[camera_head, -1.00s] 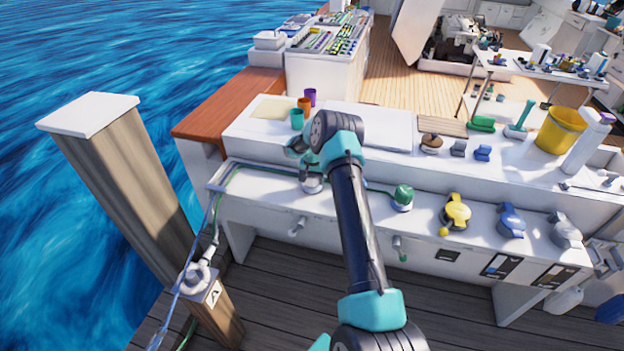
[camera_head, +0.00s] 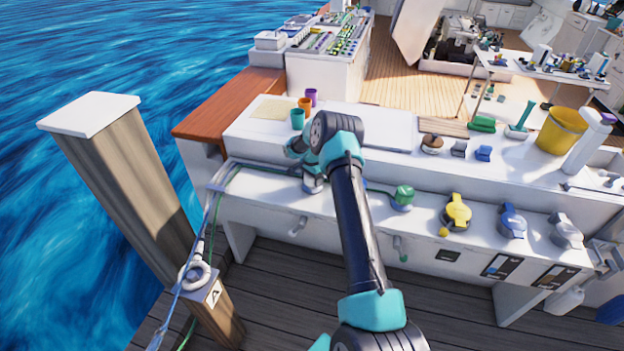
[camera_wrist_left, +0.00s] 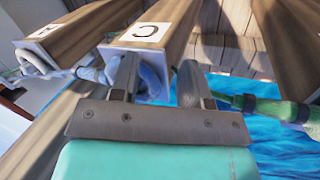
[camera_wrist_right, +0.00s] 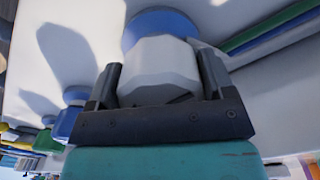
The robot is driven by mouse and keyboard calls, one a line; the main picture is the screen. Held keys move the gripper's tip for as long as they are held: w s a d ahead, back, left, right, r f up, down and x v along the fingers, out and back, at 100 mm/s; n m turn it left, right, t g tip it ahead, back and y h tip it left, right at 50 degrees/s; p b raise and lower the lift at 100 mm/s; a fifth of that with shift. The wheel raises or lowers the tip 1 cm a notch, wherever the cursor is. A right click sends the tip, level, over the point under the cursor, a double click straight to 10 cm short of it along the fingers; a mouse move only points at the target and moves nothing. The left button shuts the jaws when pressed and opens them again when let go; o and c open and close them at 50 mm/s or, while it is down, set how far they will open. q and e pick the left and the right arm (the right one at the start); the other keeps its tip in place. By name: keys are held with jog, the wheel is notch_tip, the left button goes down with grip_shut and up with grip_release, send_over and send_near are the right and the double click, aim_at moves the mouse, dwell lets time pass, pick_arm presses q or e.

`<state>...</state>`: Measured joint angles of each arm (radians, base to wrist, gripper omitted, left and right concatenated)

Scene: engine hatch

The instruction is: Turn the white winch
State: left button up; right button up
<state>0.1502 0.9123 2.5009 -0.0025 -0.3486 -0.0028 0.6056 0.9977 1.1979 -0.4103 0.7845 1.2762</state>
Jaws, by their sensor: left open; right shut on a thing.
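The white winch (camera_head: 314,187) stands on the near ledge, partly hidden behind my right arm in the head view. In the right wrist view its pale, faceted drum (camera_wrist_right: 160,68) sits between the fingers, with a blue part behind it. My right gripper (camera_wrist_right: 158,84) is shut on this drum. In the head view the gripper is mostly hidden by its own wrist. My left gripper (camera_wrist_left: 160,82) is open, seen only in the left wrist view, near a wooden post (camera_wrist_left: 150,35) marked C. A grey-blue ring (camera_wrist_left: 150,75) lies behind and between its fingers.
Green (camera_head: 403,196), yellow (camera_head: 457,212), blue (camera_head: 512,222) and grey-white (camera_head: 566,232) winches line the ledge to the right. Cups (camera_head: 298,118) and a yellow bucket (camera_head: 561,130) stand on the counter.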

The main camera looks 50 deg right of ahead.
jog(key=shift+m, duration=0.6)
jog(key=o, duration=0.9)
jog(key=shift+r, duration=0.1)
notch_tip(320, 180, up, 17)
jog(key=shift+r, duration=0.15)
dwell(0.4)
